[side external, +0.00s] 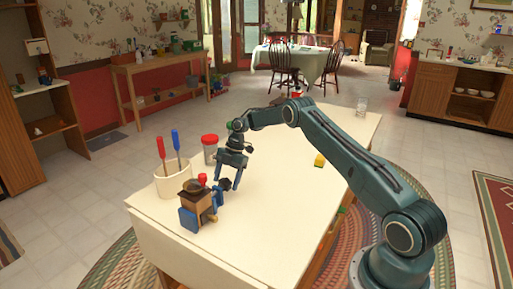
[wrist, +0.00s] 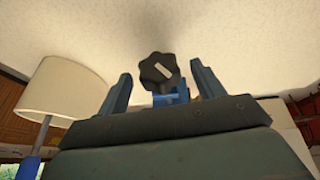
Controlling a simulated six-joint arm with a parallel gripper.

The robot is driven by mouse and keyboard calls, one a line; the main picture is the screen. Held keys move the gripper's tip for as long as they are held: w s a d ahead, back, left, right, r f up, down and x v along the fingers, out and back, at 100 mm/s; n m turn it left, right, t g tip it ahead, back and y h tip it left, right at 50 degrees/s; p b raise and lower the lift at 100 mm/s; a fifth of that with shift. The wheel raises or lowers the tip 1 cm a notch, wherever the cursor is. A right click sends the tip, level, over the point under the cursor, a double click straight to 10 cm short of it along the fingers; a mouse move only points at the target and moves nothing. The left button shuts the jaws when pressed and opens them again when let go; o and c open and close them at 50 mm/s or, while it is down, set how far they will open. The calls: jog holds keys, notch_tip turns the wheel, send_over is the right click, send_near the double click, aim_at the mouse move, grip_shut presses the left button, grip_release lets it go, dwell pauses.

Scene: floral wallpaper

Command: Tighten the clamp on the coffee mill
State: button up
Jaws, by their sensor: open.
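The coffee mill (side external: 203,199) stands near the table's front left, with a wooden body, a dark bowl and a red knob on top. A blue clamp (side external: 188,218) is on it. The clamp's dark knob (side external: 224,185) sticks out on the right side. In the wrist view the black lobed knob (wrist: 158,72) with a white mark shows between my fingers, with blue clamp metal (wrist: 172,98) behind it. My gripper (side external: 230,184) points down at the knob, open; its fingers (wrist: 161,70) stand either side with visible gaps. I cannot tell their exact depth against the knob.
A cream crock (side external: 172,181) with red and blue handled tools stands just behind the mill. A red-lidded jar (side external: 210,149) is behind my gripper. A yellow block (side external: 319,160) and a glass (side external: 361,107) lie farther right. The table's middle is clear.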

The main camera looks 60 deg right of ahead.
jog(key=v, duration=0.7)
dwell(0.3)
dwell(0.3)
